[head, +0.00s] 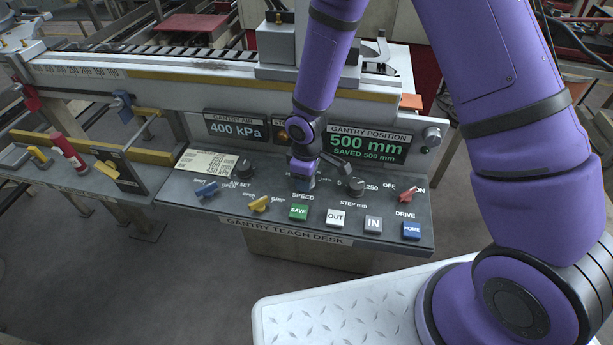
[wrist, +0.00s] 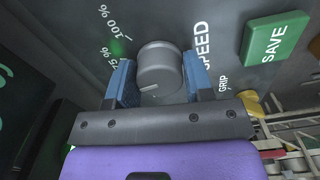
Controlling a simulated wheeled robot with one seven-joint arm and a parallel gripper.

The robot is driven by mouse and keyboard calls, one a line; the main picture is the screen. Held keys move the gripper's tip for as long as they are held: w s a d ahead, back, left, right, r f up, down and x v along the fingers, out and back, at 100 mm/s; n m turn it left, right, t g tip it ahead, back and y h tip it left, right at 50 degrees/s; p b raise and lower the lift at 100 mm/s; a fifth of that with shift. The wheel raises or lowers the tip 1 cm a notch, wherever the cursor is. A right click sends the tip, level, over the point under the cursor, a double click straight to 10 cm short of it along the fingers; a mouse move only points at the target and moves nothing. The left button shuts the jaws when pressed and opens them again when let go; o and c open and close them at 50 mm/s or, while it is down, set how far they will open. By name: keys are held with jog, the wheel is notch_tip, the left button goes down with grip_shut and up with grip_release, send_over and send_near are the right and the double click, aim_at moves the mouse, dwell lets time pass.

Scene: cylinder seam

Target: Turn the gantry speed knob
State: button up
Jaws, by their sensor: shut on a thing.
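The gantry speed knob (wrist: 160,70) is a grey round knob with a light pointer line, set in the dark panel beside the "SPEED" label. In the wrist view my gripper (wrist: 160,80) has one blue finger on each side of it and is shut on it. Percentage marks, including "100 %", show to the left of the knob. In the head view my gripper (head: 302,178) is down on the gantry teach desk (head: 285,231) above the "SPEED" label, and it hides the knob there.
Close by are the green SAVE button (head: 299,212), the OUT button (head: 336,218), the step knob (head: 355,186) and the yellow grip lever (head: 259,204). A red drive switch (head: 407,194) sits at the right. Displays (head: 366,144) stand behind the desk.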

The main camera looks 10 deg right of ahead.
jog(key=shift+n, duration=1)
jog(key=o, duration=0.9)
jog(key=shift+r, duration=0.15)
notch_tip(320, 180, up, 10)
jog(key=shift+r, duration=0.25)
